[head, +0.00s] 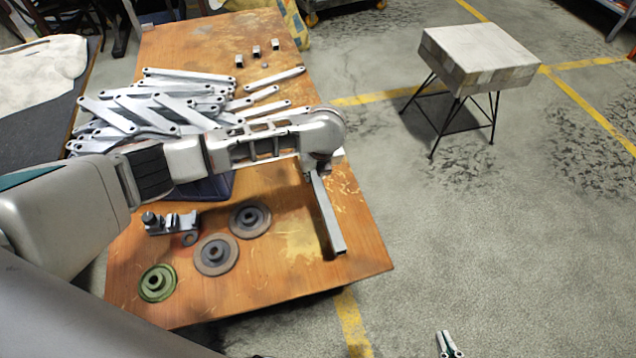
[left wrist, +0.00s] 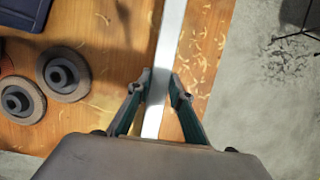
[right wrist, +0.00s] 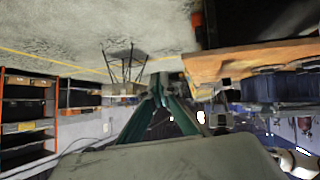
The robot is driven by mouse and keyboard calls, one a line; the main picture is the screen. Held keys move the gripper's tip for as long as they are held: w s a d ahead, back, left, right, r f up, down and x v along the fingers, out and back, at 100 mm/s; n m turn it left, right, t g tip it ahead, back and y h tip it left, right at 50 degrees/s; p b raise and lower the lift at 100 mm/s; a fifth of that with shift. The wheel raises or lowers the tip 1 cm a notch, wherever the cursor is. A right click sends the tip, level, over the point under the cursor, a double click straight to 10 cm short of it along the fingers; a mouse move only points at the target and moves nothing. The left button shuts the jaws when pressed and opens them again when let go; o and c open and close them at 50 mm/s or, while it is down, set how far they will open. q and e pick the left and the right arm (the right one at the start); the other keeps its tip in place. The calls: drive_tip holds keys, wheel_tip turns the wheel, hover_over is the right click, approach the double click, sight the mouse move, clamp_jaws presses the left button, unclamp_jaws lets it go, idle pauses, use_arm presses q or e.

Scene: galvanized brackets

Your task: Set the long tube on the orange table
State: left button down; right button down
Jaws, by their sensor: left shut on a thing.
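The long tube (head: 328,215) is a straight, square, silvery bar. In the head view it slants from under my left wrist toward the near right part of the orange table (head: 285,275), over the tabletop. My left gripper (left wrist: 160,90) is shut on the long tube (left wrist: 169,45), one finger on each side. My own wrist hides this grip in the head view. A dark shadow lies beside the tube; I cannot tell whether it touches the wood. My right gripper (head: 449,346) is shut and empty, off the table at the bottom of the head view.
A pile of galvanized brackets (head: 150,105) covers the table's far left. Several small metal blocks (head: 257,51) stand farther back. Grey discs (head: 216,255), a green disc (head: 157,283) and a metal fixture (head: 172,222) sit at the near left. A stool (head: 480,55) stands on the floor.

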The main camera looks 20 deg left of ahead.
sight(315, 185)
use_arm(q)
drive_tip(key=shift+w+f, duration=0.1)
drive_tip(key=shift+f, duration=0.65)
drive_tip(key=shift+f+b, duration=0.4)
wheel_tip(315, 185, down, 3)
drive_tip(key=shift+r+b, duration=0.1)
drive_tip(key=shift+b, duration=0.5)
drive_tip(key=shift+f, duration=0.35)
drive_tip(key=shift+r, duration=0.15)
use_arm(e)
drive_tip(key=shift+w+a+r+t+y, duration=0.15)
drive_tip(key=shift+w+a+r, duration=0.2)
drive_tip(key=shift+a+r, duration=0.15)
drive_tip(key=shift+w+a+r+t+y, duration=0.15)
drive_tip(key=shift+w+a+r, duration=0.2)
drive_tip(key=shift+a, duration=0.2)
use_arm(q)
drive_tip(key=c, duration=2)
unclamp_jaws()
drive_tip(key=shift+o, duration=0.9)
use_arm(e)
drive_tip(key=shift+s+d+f, duration=0.1)
drive_tip(key=shift+s+f, duration=0.3)
drive_tip(key=shift+f, duration=0.1)
